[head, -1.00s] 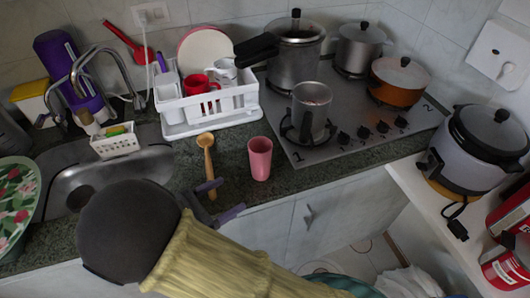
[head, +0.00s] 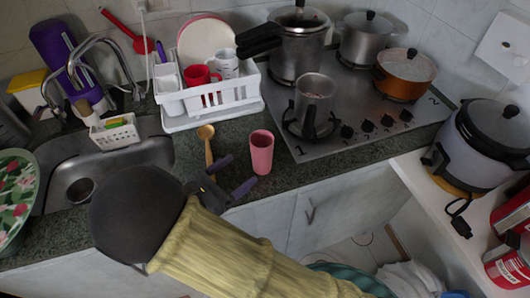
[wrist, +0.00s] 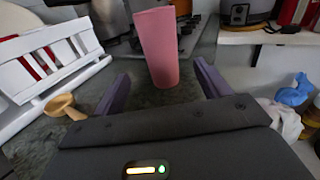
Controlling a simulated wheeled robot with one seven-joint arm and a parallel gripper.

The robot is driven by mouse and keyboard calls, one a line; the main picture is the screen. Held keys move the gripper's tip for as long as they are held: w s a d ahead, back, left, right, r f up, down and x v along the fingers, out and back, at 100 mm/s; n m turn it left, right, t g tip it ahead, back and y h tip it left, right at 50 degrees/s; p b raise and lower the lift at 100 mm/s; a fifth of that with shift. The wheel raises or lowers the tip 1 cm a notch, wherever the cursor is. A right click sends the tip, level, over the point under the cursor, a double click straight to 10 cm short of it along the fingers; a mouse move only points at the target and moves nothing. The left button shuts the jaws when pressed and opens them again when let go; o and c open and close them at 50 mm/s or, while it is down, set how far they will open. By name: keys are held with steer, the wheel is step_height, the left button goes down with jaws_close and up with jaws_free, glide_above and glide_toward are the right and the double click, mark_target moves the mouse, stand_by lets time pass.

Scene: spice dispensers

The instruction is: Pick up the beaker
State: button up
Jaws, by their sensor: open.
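A pink beaker (head: 261,152) stands upright on the dark counter, between the wooden spoon and the stove. In the wrist view the beaker (wrist: 157,46) is ahead of my gripper, near the middle and between the lines of the two fingers. My gripper (head: 234,174) is open and empty, with its purple fingers just in front and to the left of the beaker in the head view. The fingers also show in the wrist view (wrist: 160,88). They look apart from the beaker; the exact gap is hard to tell.
A wooden spoon (head: 208,147) lies left of the beaker, partly hidden by my gripper. A white dish rack (head: 212,100) stands behind. The stove (head: 350,125) with several pots is to the right, with a metal mug (head: 315,98) near its front corner. The sink (head: 110,165) is left.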

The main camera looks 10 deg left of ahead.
mark_target(254, 161)
steer(key=x, duration=0.5)
steer(key=shift+d, duration=0.1)
steer(key=x, duration=0.5)
steer(key=shift+w+d+p, duration=0.25)
steer(key=shift+w+p, duration=0.1)
steer(key=c, duration=1.1)
step_height(254, 161, up, 10)
steer(key=shift+f, duration=0.1)
